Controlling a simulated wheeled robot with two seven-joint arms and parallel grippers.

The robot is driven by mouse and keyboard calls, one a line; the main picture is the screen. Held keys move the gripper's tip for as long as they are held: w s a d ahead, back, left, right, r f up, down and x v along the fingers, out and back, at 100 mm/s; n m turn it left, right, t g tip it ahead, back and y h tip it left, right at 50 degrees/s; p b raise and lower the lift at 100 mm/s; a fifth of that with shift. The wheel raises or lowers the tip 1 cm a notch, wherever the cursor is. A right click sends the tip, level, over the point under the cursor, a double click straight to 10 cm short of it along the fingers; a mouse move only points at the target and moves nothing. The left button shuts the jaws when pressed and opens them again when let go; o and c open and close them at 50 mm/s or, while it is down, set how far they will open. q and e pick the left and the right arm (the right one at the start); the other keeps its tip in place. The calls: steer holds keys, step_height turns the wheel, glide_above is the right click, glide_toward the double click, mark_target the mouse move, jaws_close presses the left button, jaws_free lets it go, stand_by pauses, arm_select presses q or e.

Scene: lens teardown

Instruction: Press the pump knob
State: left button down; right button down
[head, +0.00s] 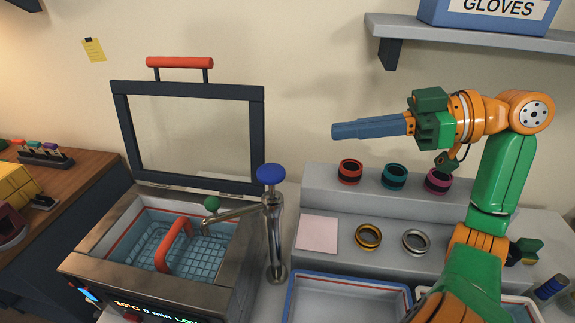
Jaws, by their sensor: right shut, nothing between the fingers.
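The pump knob (271,174) is a blue disc on top of a metal pump (275,235) with a spout reaching left over the bath. The pump stands at the right side of the bath (215,285). My right gripper (336,131) points left, with its blue fingers shut and empty. It is above and to the right of the knob in the picture, apart from it. My left gripper is not in view.
The bath's framed lid (187,186) with a red handle stands open. A wire basket (194,252) with a red handle sits inside. A stepped grey stand (318,184) holds several rings. A blue-rimmed tray (340,291) lies in front. A shelf (480,37) holds a gloves box (490,12).

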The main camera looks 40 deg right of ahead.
steer(key=shift+f, duration=0.15)
steer(key=p, duration=0.5)
glide_above(284, 171)
step_height(284, 171, down, 2)
steer(key=shift+w+a, duration=0.1)
steer(key=shift+a, duration=0.05)
step_height(284, 171, down, 3)
steer(key=shift+f, duration=0.1)
steer(key=shift+d+f, duration=0.2)
steer(key=shift+f, duration=0.4)
steer(key=shift+f, duration=0.1)
